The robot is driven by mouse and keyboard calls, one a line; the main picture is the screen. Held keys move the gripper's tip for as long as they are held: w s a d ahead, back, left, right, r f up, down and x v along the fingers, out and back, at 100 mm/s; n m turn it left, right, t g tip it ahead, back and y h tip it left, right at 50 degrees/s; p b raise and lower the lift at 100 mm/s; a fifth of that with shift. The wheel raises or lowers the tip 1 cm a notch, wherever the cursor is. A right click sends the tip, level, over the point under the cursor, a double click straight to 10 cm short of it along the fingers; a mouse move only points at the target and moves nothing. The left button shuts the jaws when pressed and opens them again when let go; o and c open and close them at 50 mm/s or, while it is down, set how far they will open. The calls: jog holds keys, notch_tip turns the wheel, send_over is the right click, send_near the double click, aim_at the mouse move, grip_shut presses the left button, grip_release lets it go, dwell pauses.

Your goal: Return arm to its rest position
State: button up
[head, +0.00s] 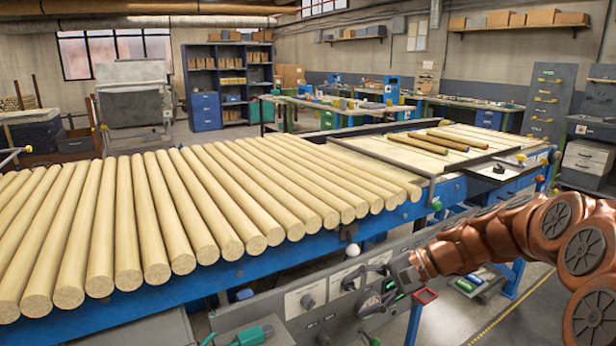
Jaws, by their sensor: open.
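My copper-coloured arm comes in from the right edge and reaches toward the lower middle. My gripper (368,290) is at its end, in front of the grey control panel (322,292) below the blue line frame. Its dark fingers are spread, and I see nothing between them. Whether it touches the panel, I cannot tell.
Several pale turned rods (165,215) lie side by side on the blue-framed line (240,270). Several darker rods (428,142) lie on the flat bed (375,153) at its right. Workbenches (330,106) and shelves (232,80) stand behind. Open floor (525,305) shows lower right.

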jog(key=s+a+r+n+g+h+p, duration=0.2)
jog(key=s+a+r+p, duration=0.1)
jog(key=s, duration=0.6)
jog(key=s+d+r+n+h+p, duration=0.1)
jog(key=s+d+h+p, duration=0.3)
jog(key=s, duration=0.7)
jog(key=s+d+r+n+h+p, duration=0.2)
jog(key=s+d+n+h+p, duration=0.2)
jog(key=s, duration=0.8)
jog(key=shift+s+d+h+p, duration=0.3)
jog(key=shift+d+h+p, duration=0.45)
jog(key=shift+d, duration=0.45)
